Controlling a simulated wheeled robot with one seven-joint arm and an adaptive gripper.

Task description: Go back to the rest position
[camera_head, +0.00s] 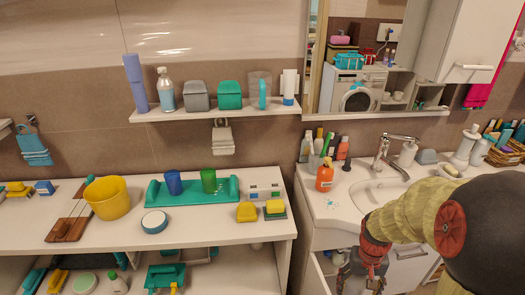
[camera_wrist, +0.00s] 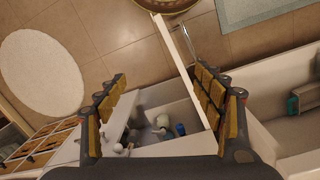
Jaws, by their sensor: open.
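My gripper (camera_head: 371,268) hangs at the lower right of the head view, in front of the sink cabinet, at the end of my yellowish arm. In the wrist view my gripper (camera_wrist: 163,105) has its two padded fingers spread wide apart, with nothing held between them. Below the fingers is an open drawer (camera_wrist: 178,112) with a white front panel. A white item (camera_wrist: 162,121) and a blue item (camera_wrist: 180,129) lie inside it, apart from the fingers. The drawer is mostly hidden by my gripper in the head view.
A white sink counter (camera_head: 322,195) holds an orange bottle (camera_head: 324,177) and a faucet (camera_head: 392,145). A shelf unit (camera_head: 250,232) to the left holds a yellow bucket (camera_head: 108,198) and cups. The wrist view shows tiled floor with a round white rug (camera_wrist: 40,72).

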